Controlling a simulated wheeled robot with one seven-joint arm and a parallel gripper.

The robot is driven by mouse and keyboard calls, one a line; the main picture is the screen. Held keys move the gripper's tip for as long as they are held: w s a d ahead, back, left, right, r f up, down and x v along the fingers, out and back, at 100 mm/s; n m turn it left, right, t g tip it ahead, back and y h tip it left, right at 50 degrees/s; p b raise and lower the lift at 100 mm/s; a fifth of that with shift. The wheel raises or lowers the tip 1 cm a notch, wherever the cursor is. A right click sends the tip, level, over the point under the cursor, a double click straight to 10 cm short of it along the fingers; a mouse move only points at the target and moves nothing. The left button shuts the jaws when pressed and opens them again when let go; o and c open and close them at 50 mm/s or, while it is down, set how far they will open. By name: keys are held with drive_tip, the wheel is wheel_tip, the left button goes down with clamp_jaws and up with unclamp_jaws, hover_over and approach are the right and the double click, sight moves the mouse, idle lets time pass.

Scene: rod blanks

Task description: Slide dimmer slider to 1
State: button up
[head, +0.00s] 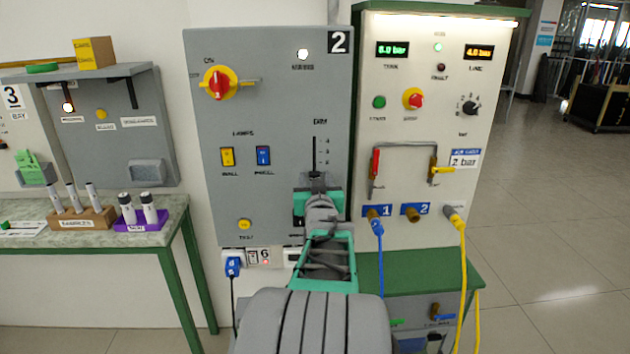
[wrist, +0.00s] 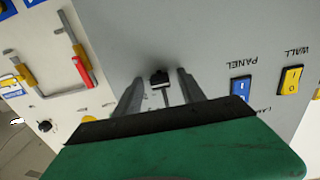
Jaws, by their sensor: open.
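The grey panel marked 2 (head: 268,120) carries the dimmer, a vertical slot (head: 314,152) with small scale marks beside it. The scale figures are too small to read. In the head view my gripper (head: 317,188) is in front of the slot's lower end and hides the slider knob there. In the wrist view, which is upside down, the black slider knob (wrist: 160,79) shows between my two grey fingers. The fingers are apart, one on each side of it, and I see gaps beside the knob. The slot runs from the knob towards my palm in that view.
Left of the dimmer are a yellow wall switch (head: 227,156) and a blue panel switch (head: 263,155). A yellow button (head: 244,224) is below. The white panel (head: 435,60) on the right has a red-handled lever (head: 376,163) and a blue hose (head: 378,260).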

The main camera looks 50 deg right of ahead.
drive_tip(key=b+v, duration=0.2)
drive_tip(key=v, duration=0.5)
drive_tip(key=shift+s+a, duration=0.25)
drive_tip(key=shift+a, duration=0.05)
